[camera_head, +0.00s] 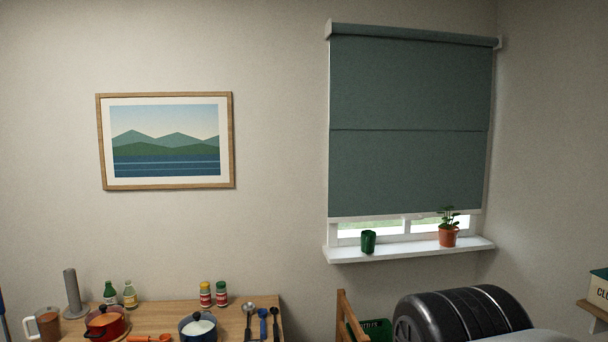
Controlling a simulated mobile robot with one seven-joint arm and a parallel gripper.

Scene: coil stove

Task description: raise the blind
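The blind (410,95) is a teal roller blind at the right of the head view. It hangs from a roller case (415,34) at the top of the window and covers nearly all of it. Its pale bottom edge (405,216) is a little above the sill, and a narrow strip of window (375,228) shows below it. A thin horizontal line crosses the blind near its middle. I cannot make out a cord or chain. My gripper is not in view.
The white sill (410,250) bears a green cup (368,242) and a potted plant (448,232). Below are black ribbed round objects (465,315) like tyres, and a green crate (376,330). A wooden counter (262,308) with pots, bottles and utensils stands at the lower left.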

